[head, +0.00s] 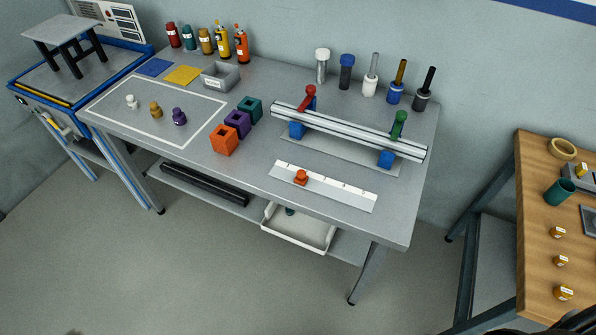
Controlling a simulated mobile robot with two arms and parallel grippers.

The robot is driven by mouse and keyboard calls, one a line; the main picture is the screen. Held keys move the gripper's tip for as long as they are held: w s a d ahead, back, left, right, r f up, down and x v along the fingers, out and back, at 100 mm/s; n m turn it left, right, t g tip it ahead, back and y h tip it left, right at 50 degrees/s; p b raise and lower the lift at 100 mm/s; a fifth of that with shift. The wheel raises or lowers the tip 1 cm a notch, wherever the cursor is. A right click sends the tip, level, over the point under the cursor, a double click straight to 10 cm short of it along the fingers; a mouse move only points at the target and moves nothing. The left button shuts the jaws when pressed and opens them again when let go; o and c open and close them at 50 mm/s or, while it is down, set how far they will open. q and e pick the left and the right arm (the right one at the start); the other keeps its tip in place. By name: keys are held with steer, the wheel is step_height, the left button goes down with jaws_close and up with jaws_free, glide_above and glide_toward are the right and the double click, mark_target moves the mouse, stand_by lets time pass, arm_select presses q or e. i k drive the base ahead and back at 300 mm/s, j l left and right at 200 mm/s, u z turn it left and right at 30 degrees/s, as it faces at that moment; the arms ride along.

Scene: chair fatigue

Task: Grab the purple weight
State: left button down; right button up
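The purple weight (179,117) is a small knobbed piece standing upright on the grey table (240,185), inside a white outlined rectangle (205,128). A gold weight (155,109) and a white weight (132,101) stand to its left in a row. A purple block with a square hole (237,123) sits to its right, outside the outline, between a teal block (250,107) and an orange block (224,140). Neither of my grippers can be made out in the head view. Nothing is touching the purple weight.
Several bottles (206,41) and a grey bin (220,76) stand behind the weights. A metal rail with clamps (350,128) and a white ruler strip (335,190) lie to the right. A wooden table (533,222) stands far right. Floor in front is clear.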

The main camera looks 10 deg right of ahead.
mark_target(179, 117)
steer(key=j+z, duration=0.1)
steer(key=z, duration=0.5)
steer(key=i+j+z, duration=0.1)
steer(key=j+z, duration=0.35)
steer(key=j, duration=0.35)
steer(key=j+z, duration=0.5)
steer(key=j, duration=0.3)
